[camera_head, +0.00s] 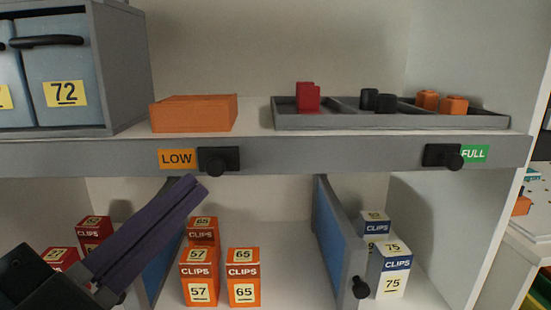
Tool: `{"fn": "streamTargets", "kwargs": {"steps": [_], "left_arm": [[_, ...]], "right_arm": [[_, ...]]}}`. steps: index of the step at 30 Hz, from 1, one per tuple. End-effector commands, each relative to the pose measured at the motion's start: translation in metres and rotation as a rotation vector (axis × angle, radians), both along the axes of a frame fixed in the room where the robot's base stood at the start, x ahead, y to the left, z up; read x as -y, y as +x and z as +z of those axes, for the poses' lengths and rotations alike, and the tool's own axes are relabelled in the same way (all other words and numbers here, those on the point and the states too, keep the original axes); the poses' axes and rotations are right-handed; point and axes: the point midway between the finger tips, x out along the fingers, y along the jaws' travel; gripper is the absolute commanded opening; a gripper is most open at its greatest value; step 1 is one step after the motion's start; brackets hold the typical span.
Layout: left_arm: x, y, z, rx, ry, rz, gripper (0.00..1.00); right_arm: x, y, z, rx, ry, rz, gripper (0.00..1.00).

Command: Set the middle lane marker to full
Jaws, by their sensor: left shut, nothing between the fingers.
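The middle lane marker is a black slider with a round knob (218,160) on the grey shelf edge, above the lane of orange clip boxes. An orange LOW label (177,158) shows uncovered at its left; no FULL label shows there. My left gripper (193,186) comes in from the lower left with its long dark purple fingers shut and empty. In the picture its tips lie just below the LOW label and left of the knob; I cannot tell whether they touch the shelf edge. My right gripper is not in view.
Another slider (443,156) sits at the right beside a green FULL label (474,154). Blue dividers, one at right (338,240), separate lanes of clip boxes below. An orange block (194,113) and a grey tray (300,122) stand on the shelf above.

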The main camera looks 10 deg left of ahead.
Motion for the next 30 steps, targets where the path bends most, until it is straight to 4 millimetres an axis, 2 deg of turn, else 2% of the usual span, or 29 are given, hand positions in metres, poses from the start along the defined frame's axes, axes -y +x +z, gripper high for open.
{"fn": "streamTargets", "kwargs": {"steps": [5, 18, 22, 30], "left_arm": [[0.003, 0.014, 0.006, 0.004, -0.001, 0.0, 0.0], [0.02, 0.098, 0.026, 0.003, -0.001, -0.001, 0.0], [0.004, 0.095, 0.006, -0.005, 0.002, 0.001, 0.0], [-0.009, 0.094, -0.005, -0.001, -0.002, 0.0, 0.0]], "right_arm": [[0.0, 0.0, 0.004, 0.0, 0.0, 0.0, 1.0], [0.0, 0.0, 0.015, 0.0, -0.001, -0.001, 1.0], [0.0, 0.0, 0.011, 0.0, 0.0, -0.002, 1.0], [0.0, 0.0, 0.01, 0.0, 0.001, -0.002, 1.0]]}}
